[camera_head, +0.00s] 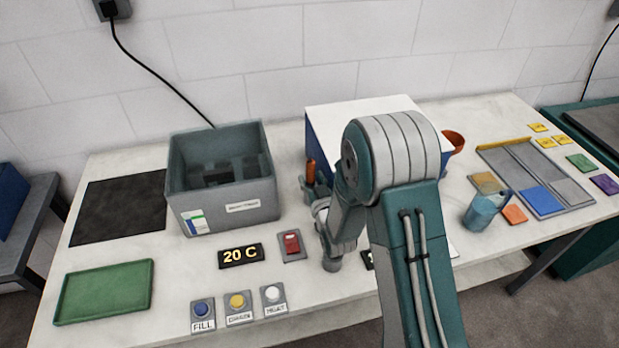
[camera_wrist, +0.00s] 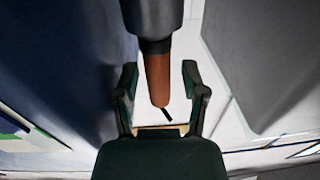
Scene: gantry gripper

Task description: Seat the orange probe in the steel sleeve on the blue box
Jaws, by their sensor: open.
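The blue box (camera_head: 322,140) with a white top stands at the back middle of the table, partly hidden by my arm. Its dark blue side (camera_wrist: 60,60) fills the left of the wrist view. The orange probe (camera_head: 311,171) shows beside the box's left side. In the wrist view the probe (camera_wrist: 157,80) lies between my gripper's two fingers, with a gap on each side. My gripper (camera_head: 317,188) is open around it. A grey cylinder with a dark collar (camera_wrist: 153,18) meets the probe's upper end. I cannot tell whether this is the steel sleeve or how deep the probe sits.
A grey bin (camera_head: 232,195) stands left of my gripper. In front are a red switch (camera_head: 292,244), a 20 C display (camera_head: 240,256) and several buttons. A green tray (camera_head: 104,290) lies front left. A blue mug (camera_head: 482,212) and sorting tray (camera_head: 570,187) are at right.

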